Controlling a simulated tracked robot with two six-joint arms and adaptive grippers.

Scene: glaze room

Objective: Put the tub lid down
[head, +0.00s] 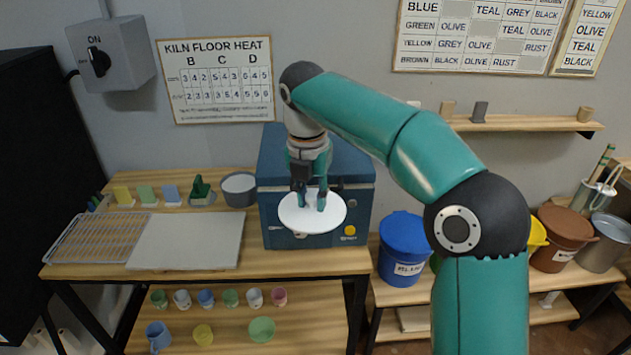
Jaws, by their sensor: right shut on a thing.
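The tub lid (295,222) is a round white disc in the head view. My right gripper (312,200) is shut on it from above, gripping it near its middle. The lid is held up in front of the blue box-shaped kiln (271,178) and covers part of its front. The gap between lid and table top cannot be judged exactly. My left gripper is not in view. A blue lidded tub (404,237) with a white label stands to the right of the kiln.
The wooden table (300,264) carries a pale board (188,242), a wire rack (98,238) and a grey bowl (239,190). Several cups stand on the shelf (300,325) below. A brown tub (562,240) and a grey bucket (604,245) stand at right. My right arm crosses the right half.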

